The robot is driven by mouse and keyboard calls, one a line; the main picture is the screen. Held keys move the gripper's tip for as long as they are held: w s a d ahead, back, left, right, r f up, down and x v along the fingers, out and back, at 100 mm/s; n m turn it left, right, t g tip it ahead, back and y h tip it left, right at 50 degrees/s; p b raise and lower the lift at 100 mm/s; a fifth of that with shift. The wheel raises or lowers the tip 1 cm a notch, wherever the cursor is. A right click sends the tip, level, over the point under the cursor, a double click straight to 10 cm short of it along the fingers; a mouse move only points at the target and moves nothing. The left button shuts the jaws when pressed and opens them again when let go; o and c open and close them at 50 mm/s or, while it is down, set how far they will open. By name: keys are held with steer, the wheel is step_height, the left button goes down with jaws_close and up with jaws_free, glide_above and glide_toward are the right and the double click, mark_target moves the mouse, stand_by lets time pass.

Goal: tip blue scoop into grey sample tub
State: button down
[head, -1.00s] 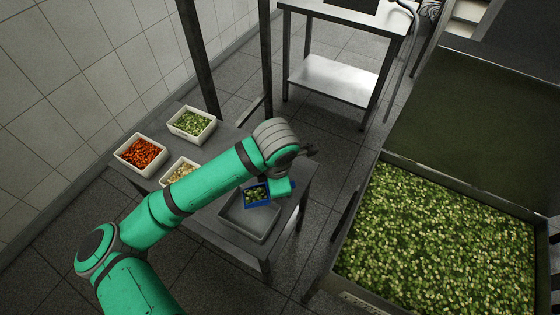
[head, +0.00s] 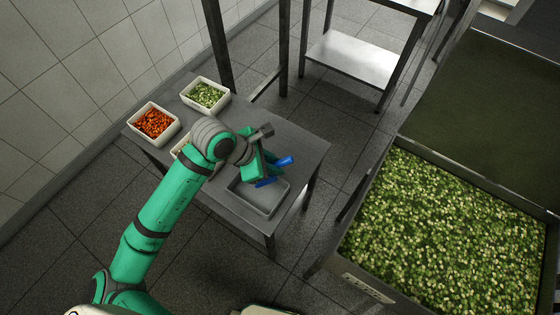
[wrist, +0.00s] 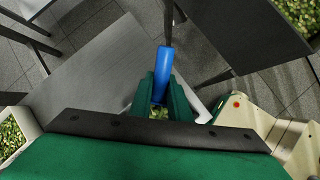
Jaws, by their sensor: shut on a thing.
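My gripper (head: 268,168) is shut on the blue scoop (head: 286,161), above the grey sample tub (head: 256,210) in the head view. The scoop is tilted, with its handle sticking out to the right and another blue part showing below the fingers. Its contents are hidden in the head view. In the wrist view the blue scoop's handle (wrist: 164,60) stands out beyond the green fingers (wrist: 163,95), and a few green pieces show between them. The visible part of the tub floor looks bare grey; the rest is hidden behind the gripper and scoop.
The tub stands at the front right of a grey table (head: 285,140). White tubs of orange pieces (head: 156,123) and green pieces (head: 206,95) stand at its left and back. Another white tub is mostly behind my arm. A large bin of greens (head: 440,225) is at right.

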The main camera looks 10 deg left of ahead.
steer(key=shift+s+a+r+n+t+h, duration=0.1)
steer(key=shift+s+a+r+t+h, duration=0.15)
steer(key=shift+a+h, duration=0.35)
steer(key=shift+s+a+r+n+t+h, duration=0.1)
steer(key=shift+s+a+r+t+h, duration=0.1)
steer(key=shift+a+t+h, duration=0.4)
steer(key=shift+s+a+r+n+t+h, duration=0.15)
steer(key=shift+a+h, duration=0.25)
steer(key=shift+h, duration=0.4)
